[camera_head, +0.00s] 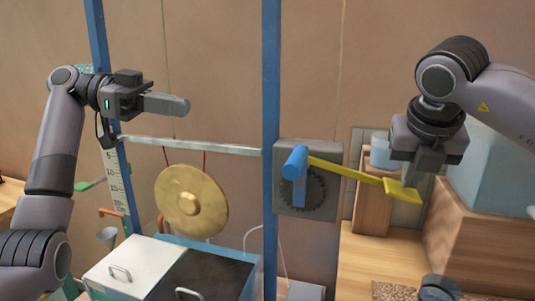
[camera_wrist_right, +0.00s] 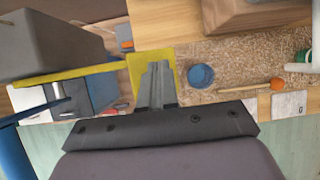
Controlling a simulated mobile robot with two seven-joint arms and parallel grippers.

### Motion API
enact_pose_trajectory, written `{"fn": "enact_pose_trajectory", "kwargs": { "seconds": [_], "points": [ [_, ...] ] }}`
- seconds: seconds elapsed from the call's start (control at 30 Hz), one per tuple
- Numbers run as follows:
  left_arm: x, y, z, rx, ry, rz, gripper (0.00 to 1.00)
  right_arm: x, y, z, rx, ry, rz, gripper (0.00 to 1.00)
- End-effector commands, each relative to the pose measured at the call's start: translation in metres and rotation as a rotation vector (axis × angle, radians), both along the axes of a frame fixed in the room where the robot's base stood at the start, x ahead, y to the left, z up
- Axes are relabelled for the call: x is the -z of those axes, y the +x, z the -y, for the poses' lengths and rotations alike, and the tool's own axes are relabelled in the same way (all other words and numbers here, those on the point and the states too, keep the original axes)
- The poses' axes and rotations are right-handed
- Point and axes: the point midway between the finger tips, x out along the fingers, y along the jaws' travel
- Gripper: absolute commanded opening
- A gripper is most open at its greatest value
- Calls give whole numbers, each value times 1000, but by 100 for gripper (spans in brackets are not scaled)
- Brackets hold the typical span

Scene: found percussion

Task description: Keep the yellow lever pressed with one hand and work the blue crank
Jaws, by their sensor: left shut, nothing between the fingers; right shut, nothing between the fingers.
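The yellow lever (camera_head: 345,171) runs from the grey gear plate (camera_head: 328,208) to a flat yellow paddle (camera_head: 402,190) at its right end. The blue crank (camera_head: 295,160) sticks out at the left end of the lever, in front of the gear plate. My right gripper (camera_head: 421,180) is shut and points down at the paddle; its fingertips overlap the paddle in the right wrist view (camera_wrist_right: 158,72), where the lever (camera_wrist_right: 65,73) also shows. I cannot tell for sure whether they touch. My left gripper (camera_head: 180,105) is shut and empty, pointing right, left of the blue post and above the gong.
A blue post (camera_head: 270,110) stands between my left gripper and the crank. A brass gong (camera_head: 191,200) hangs from a grey bar (camera_head: 190,145). Below is a box with a white lid (camera_head: 130,268). Wooden blocks (camera_head: 480,245) stand at the right.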

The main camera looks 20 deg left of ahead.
Motion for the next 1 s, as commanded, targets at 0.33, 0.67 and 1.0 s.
{"fn": "enact_pose_trajectory", "kwargs": {
  "seconds": [0.33, 0.67, 1.0],
  "points": [
    [37, -17, 40, 237, -12, -111, 0, 1, 0, 0, 1, -1, -2, 0],
    [48, -18, 92, 244, -11, -111, 0, 1, 0, 0, 0, 0, -2, 0],
    [60, -17, 156, 241, -13, -110, 0, 1, 0, 0, 1, -1, -2, 0]
  ]
}}
